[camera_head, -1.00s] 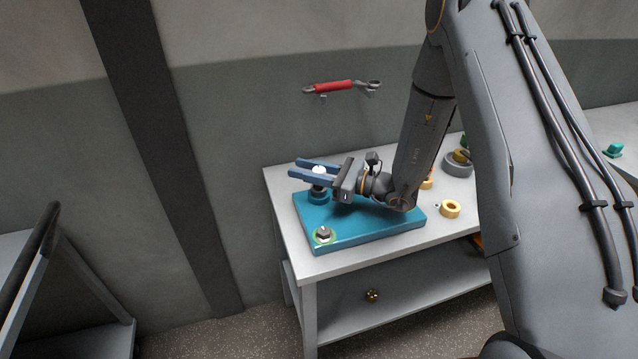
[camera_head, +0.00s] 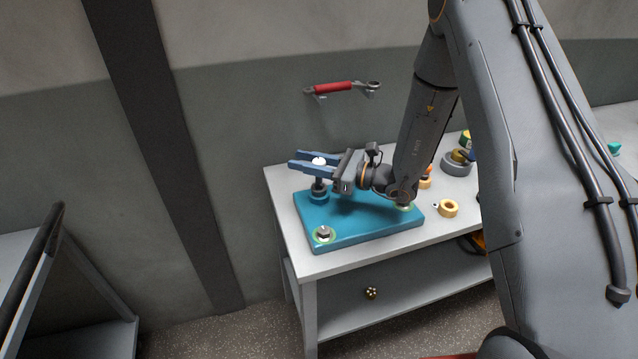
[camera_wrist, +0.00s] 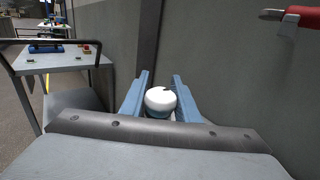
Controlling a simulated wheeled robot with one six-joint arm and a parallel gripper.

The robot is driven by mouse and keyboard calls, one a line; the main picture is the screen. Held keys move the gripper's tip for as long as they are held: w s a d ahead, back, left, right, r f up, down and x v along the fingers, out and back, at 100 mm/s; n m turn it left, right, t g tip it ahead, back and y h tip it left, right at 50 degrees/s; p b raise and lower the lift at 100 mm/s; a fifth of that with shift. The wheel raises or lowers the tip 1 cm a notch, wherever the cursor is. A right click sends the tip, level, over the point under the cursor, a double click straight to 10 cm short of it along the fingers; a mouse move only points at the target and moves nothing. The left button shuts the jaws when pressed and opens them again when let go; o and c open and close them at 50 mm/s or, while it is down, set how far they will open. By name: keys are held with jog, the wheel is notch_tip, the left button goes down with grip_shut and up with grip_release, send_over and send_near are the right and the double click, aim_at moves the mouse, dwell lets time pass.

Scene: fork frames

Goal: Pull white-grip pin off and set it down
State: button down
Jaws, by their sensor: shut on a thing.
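The white-grip pin (camera_head: 319,161) is between the blue fingers of my gripper (camera_head: 314,163). In the wrist view its round white top (camera_wrist: 160,100) sits between the two fingers (camera_wrist: 161,92), which are shut on it. A dark shaft shows below the white grip, above a dark collar (camera_head: 318,192) on the teal block (camera_head: 345,238). I cannot tell whether the shaft's lower end is still inside the collar. The block lies on the light table (camera_head: 390,256).
A yellow ring (camera_head: 448,208) and a grey ring (camera_head: 457,165) are on the table to the right. A red-handled wrench (camera_head: 335,88) hangs on the wall behind.

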jog(key=shift+r, duration=0.25)
jog(key=shift+r+p, duration=1.15)
jog(key=shift+r, duration=0.8)
